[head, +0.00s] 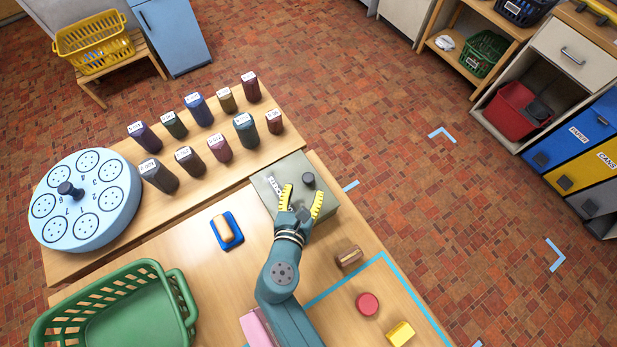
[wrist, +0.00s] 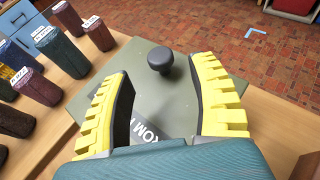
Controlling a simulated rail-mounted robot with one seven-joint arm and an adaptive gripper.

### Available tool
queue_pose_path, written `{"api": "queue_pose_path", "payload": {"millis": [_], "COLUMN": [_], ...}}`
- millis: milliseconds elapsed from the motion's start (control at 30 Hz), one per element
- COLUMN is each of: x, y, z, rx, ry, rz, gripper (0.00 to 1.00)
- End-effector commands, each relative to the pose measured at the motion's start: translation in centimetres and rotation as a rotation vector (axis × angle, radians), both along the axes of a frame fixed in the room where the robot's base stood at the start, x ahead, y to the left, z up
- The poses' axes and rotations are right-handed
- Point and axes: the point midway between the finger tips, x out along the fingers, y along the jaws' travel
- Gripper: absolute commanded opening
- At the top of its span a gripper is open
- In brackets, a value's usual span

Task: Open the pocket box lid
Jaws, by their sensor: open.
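The pocket box (head: 264,187) is a grey-green box at the table's far right corner, with a flat lid and a dark round knob (head: 308,180). The lid looks closed. In the wrist view the lid (wrist: 185,85) fills the middle, with partly hidden lettering, and the knob (wrist: 160,60) stands up near its far side. My gripper (head: 301,199) is over the box with its yellow fingers spread. In the wrist view the open fingers (wrist: 168,100) lie on either side below the knob, and nothing is between their tips. I cannot tell whether they touch the lid.
Several labelled dark blocks (head: 220,148) stand in rows left of the box. A blue-white round dial (head: 108,228) is further left. A bread-like item on a blue tray (head: 238,222), a green basket (head: 150,268), a brown block (head: 349,256) and a red disc (head: 367,304) are nearer.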

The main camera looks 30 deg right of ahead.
Motion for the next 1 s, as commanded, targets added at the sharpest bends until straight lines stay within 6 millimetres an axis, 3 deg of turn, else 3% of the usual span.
{"api": "queue_pose_path", "payload": {"millis": [100,300,633,667,933,1000], "x": [2.1,4.2,4.5,4.5,4.5,4.5], "y": [-1.7,-3.3,-3.6,-3.6,-3.6,-3.6], "z": [-1.3,-2.3,-2.4,-2.4,-2.4,-2.4], "rx": [0.001,0.001,0.002,0.002,0.002,0.002], "ry": [-0.002,-0.001,0.0,0.0,0.0,0.0], "rz": [-0.004,-0.002,-0.001,-0.001,-0.001,-0.001], "gripper": [0.59,0.59,0.59,0.56,0.05,0.0]}}
